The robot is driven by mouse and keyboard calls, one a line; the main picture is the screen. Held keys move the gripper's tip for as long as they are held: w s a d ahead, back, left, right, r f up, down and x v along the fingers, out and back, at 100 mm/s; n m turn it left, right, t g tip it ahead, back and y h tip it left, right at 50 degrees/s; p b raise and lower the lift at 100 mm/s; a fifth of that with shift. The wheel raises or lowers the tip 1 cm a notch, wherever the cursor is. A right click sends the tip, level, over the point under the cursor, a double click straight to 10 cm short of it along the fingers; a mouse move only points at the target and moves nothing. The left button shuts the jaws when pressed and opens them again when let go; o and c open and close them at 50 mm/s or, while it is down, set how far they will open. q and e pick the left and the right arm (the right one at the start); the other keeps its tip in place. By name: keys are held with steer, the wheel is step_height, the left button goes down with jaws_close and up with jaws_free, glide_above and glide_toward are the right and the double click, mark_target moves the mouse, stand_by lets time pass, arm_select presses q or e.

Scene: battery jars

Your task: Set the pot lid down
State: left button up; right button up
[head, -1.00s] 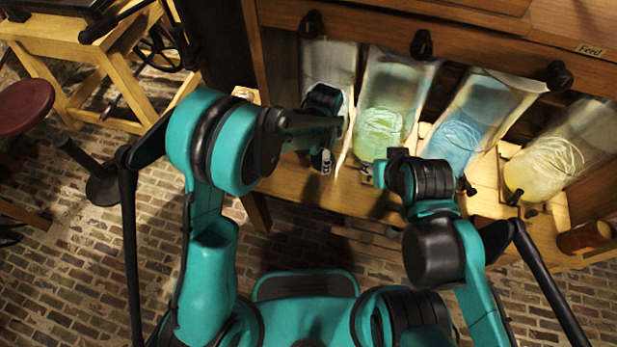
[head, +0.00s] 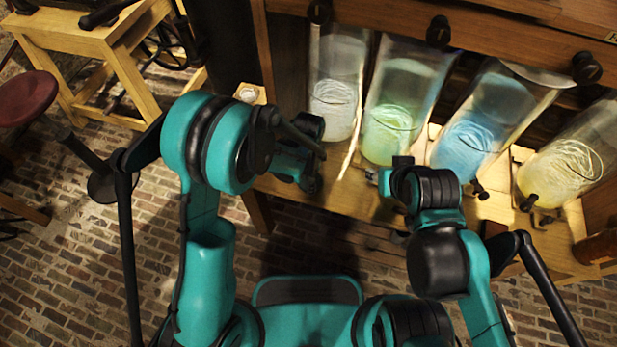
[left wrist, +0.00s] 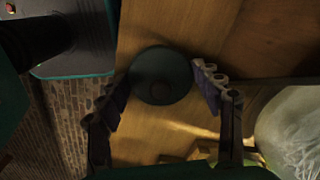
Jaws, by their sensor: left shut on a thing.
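The pot lid (left wrist: 160,75) is a dark round disc with a small knob-like darker centre, seen in the left wrist view over the wooden bench top. My left gripper (left wrist: 163,80) is shut on it, with a finger at each side of its rim. Whether the lid touches the wood is unclear. In the head view my left gripper (head: 308,168) is in front of the leftmost jar, and my own wrist hides the lid there.
Several glass jars stand in a row on the bench (head: 342,196): a whitish one (head: 334,95), a green one (head: 393,125), a blue one (head: 468,140) and a yellow one (head: 562,170). A small wooden block with a pale top (head: 249,94) is at the bench's left end.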

arm_select(q)
steer(key=shift+f, duration=0.15)
steer(key=o, duration=1.2)
steer(key=shift+c, duration=0.2)
steer(key=shift+r, duration=0.55)
step_height(320, 180, up, 11)
steer(key=p, duration=0.5)
steer(key=s+a+r+n+t, duration=0.3)
steer(key=s+a+r+n, duration=0.2)
steer(key=a+r+n, duration=0.2)
steer(key=s+a+r+n+t, duration=0.4)
steer(key=s+a+r+n, duration=0.2)
steer(key=a, duration=0.6)
step_height(320, 180, up, 2)
steer(key=n, duration=0.3)
steer(key=shift+s, duration=0.3)
